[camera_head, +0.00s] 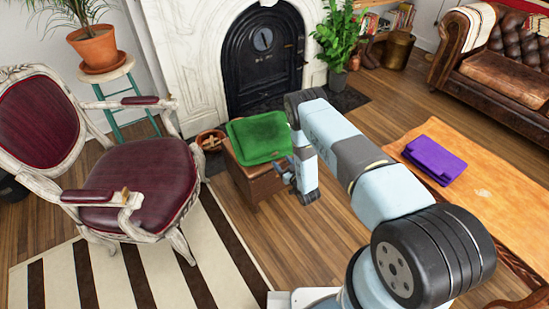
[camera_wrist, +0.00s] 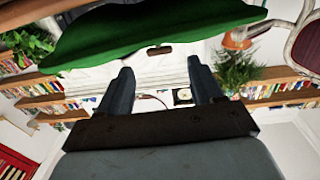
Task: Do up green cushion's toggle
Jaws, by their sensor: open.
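The green cushion (camera_head: 260,138) lies on a small brown wooden stand in front of the fireplace. In the wrist view its green underside or edge (camera_wrist: 150,25) spans the top of the picture. A small dark bar, likely the toggle (camera_wrist: 160,50), shows at the cushion's edge; I cannot tell how it sits in any loop. My gripper (camera_wrist: 162,78) is open and empty, its two fingers apart and pointing toward the cushion's edge without visible contact. In the head view my gripper (camera_head: 286,178) is low beside the stand's right side, partly hidden by my arm.
The brown stand (camera_head: 257,184) bears the cushion. A burgundy armchair (camera_head: 135,180) stands to the left, and an orange-brown table (camera_head: 490,195) with a purple cushion-like item (camera_head: 435,158) to the right. Wooden floor is clear in front of the stand.

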